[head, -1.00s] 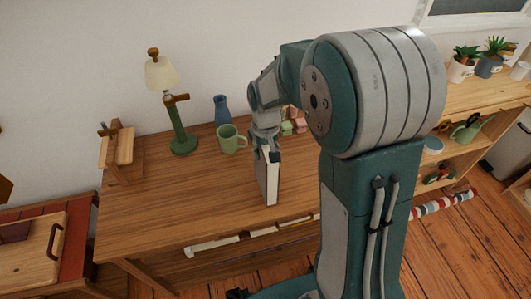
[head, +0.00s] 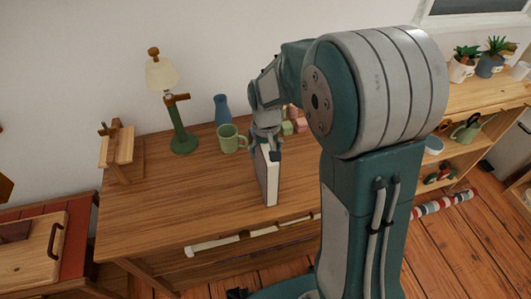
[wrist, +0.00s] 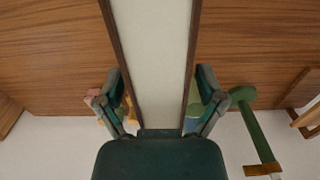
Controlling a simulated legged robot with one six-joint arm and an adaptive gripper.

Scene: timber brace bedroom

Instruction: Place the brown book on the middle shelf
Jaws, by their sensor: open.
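The brown book (head: 268,180) stands upright on the wooden desk, its pale page edges facing me. In the wrist view the book (wrist: 152,55) shows as a white page block between two thin brown covers. My gripper (head: 267,150) is over the top of the book. In the wrist view my gripper (wrist: 162,85) is open, with one finger on each side of the book; I cannot tell whether either touches a cover. The wooden shelf unit (head: 460,157) is at the right, partly hidden behind my arm.
A green mug (head: 229,139), blue vase (head: 222,109) and green lamp (head: 181,138) stand left of and behind the book. Small coloured blocks (head: 295,126) sit behind my gripper. A green watering can (head: 466,130) occupies the shelf unit. The desk's left front (head: 170,205) is clear.

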